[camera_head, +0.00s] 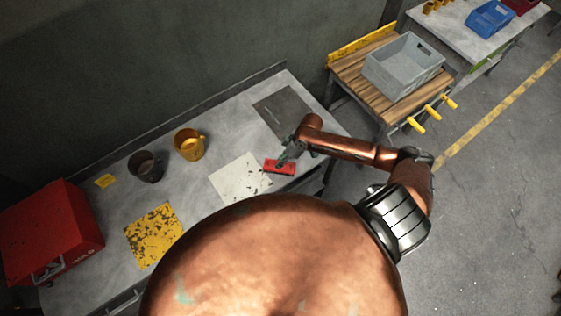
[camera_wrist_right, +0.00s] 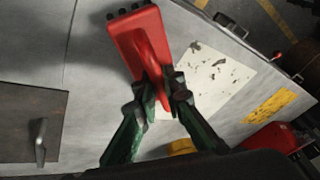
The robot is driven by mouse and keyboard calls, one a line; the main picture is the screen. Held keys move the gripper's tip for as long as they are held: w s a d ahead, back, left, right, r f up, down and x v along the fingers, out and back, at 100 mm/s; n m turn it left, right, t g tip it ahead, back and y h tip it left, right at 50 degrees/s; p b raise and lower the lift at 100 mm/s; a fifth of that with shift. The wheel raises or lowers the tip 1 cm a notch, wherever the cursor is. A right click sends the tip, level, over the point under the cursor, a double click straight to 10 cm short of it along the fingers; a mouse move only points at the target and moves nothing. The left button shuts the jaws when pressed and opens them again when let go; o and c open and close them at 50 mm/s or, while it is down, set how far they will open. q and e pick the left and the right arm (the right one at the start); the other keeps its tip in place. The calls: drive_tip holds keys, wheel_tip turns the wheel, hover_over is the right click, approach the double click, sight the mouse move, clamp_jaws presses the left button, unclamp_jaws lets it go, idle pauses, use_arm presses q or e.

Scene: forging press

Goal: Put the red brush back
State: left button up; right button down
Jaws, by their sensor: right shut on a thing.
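The red brush (camera_head: 280,167) is at the right part of the grey workbench (camera_head: 227,116), just right of the white worn square (camera_head: 240,178). In the right wrist view the brush (camera_wrist_right: 136,38) shows its red body with a raised ridge, and dark bristle tufts at its far edge. My right gripper (camera_head: 287,158) is shut on the ridge of the brush; its green fingers (camera_wrist_right: 162,88) close on either side. I cannot tell whether the brush touches the bench. My left gripper is not in view.
A dark plate with a handle (camera_head: 286,112) lies behind the brush. A grey crate (camera_head: 404,66) sits on a wooden-topped cart (camera_head: 352,75).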

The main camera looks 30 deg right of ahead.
drive_tip(key=c, duration=2.5)
unclamp_jaws()
drive_tip(key=shift+f, duration=0.15)
drive_tip(key=o, duration=0.5)
drive_tip(key=shift+c, duration=0.2)
drive_tip(key=b+v, duration=0.1)
drive_tip(key=v, duration=1.1)
